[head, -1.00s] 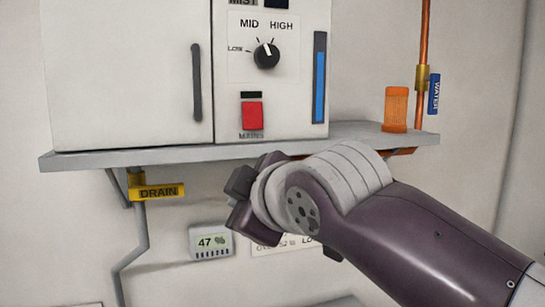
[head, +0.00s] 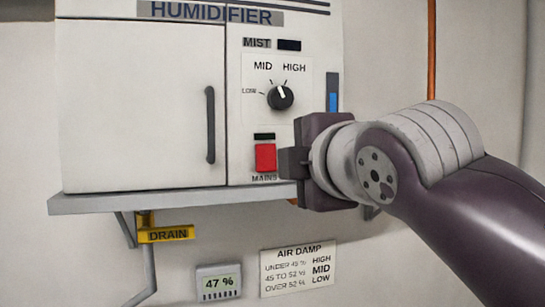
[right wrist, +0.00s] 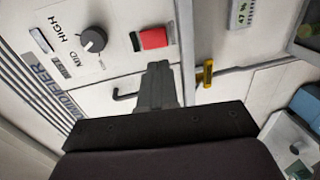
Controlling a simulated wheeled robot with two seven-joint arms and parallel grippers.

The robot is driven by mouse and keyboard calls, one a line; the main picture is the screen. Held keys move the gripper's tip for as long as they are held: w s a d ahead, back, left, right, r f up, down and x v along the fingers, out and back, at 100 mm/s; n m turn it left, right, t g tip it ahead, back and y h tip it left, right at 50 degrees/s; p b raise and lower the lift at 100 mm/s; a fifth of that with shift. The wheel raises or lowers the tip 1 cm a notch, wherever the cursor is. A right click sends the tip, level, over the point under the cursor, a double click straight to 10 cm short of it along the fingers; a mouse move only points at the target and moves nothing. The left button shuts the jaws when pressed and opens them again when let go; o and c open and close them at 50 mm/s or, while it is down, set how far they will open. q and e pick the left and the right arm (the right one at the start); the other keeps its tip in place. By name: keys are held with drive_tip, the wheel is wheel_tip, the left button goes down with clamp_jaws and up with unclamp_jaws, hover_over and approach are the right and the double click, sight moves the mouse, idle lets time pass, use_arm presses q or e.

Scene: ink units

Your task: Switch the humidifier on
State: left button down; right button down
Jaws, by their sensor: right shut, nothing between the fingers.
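The humidifier (head: 140,110) is a white cabinet on a shelf. Its red MAINS switch (head: 265,157) is low on the front panel, under a small dark window (head: 264,136); the switch also shows in the right wrist view (right wrist: 153,38). The black knob (head: 281,97) points up and slightly left, toward MID; it also shows in the right wrist view (right wrist: 94,40). The MIST window (head: 289,45) is dark. My right gripper (head: 285,162) is shut and empty, just right of the red switch; I cannot tell whether they touch. My left gripper is not in view.
A meter (head: 219,283) reads 47 %. The AIR DAMP card (head: 297,268) gives MID for 45 to 52 %. The shelf edge (head: 150,200) and yellow DRAIN tag (head: 166,235) are below the cabinet. A blue gauge (head: 333,100) is behind my right gripper's upper side.

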sight(267, 164)
drive_tip(key=p+x, duration=0.4)
drive_tip(key=x, duration=0.5)
drive_tip(key=shift+w+r, duration=0.1)
drive_tip(key=shift+w, duration=0.1)
drive_tip(key=shift+w+a, duration=0.15)
drive_tip(key=shift+w, duration=0.15)
